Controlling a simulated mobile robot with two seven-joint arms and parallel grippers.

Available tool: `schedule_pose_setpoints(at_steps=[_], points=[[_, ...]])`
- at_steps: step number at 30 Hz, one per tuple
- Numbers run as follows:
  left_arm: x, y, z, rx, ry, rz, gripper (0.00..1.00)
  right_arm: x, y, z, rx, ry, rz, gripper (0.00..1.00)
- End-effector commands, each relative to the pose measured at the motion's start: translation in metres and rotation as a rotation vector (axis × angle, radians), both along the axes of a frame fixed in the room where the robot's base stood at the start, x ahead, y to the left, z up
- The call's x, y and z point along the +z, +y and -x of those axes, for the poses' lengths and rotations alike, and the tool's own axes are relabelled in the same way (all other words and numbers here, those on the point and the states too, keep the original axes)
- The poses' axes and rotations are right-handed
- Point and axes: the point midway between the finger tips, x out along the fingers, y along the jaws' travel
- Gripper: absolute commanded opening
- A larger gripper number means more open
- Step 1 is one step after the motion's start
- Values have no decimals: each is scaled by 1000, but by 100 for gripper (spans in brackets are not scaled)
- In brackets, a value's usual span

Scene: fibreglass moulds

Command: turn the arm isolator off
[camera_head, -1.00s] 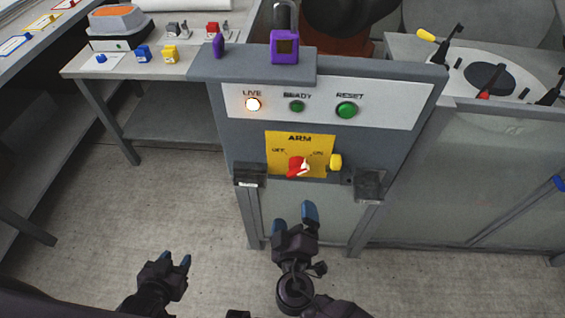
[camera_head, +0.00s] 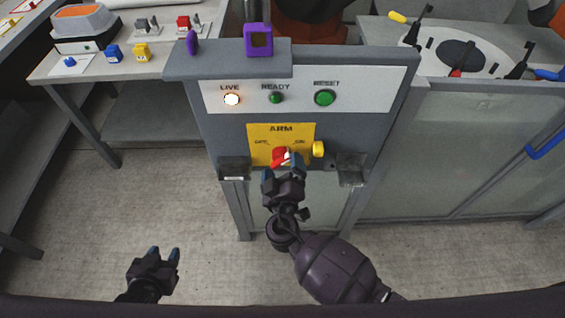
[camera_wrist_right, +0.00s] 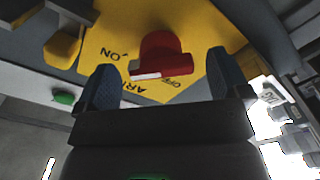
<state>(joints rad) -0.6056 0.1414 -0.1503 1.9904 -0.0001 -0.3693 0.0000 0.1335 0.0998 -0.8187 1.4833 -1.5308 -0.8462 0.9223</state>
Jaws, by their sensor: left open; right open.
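The arm isolator is a red rotary knob (camera_head: 279,155) with a white mark, on a yellow ARM plate (camera_head: 257,136) lettered OFF at left and ON at right. The white mark lies on the ON side. My right gripper (camera_head: 283,168) is open just in front of the knob. In the right wrist view the red knob (camera_wrist_right: 160,52) shows between and beyond the open fingers of the right gripper (camera_wrist_right: 162,80), with no clear contact. My left gripper (camera_head: 163,254) is open and empty, low at the left, away from the panel.
The LIVE lamp (camera_head: 231,99) glows white above the plate; the green READY lamp (camera_head: 276,98) and green RESET button (camera_head: 324,97) are beside it. A yellow knob (camera_head: 318,149) sits close right of the plate.

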Motion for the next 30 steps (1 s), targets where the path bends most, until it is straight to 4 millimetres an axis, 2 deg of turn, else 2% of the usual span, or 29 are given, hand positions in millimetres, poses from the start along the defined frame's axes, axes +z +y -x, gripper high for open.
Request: schedule_pose_setpoints(at_steps=[6,15,24,30], points=[[3,0,-4,-2,-8,-1,43,0,0,-13,1,1,1,94],[4,0,-5,-3,-11,-2,43,0,0,-14,1,1,0,93],[4,0,-5,-3,-11,-2,43,0,0,-14,1,1,0,47],[2,0,-2,-2,-5,-1,43,0,0,-14,0,1,10,45]])
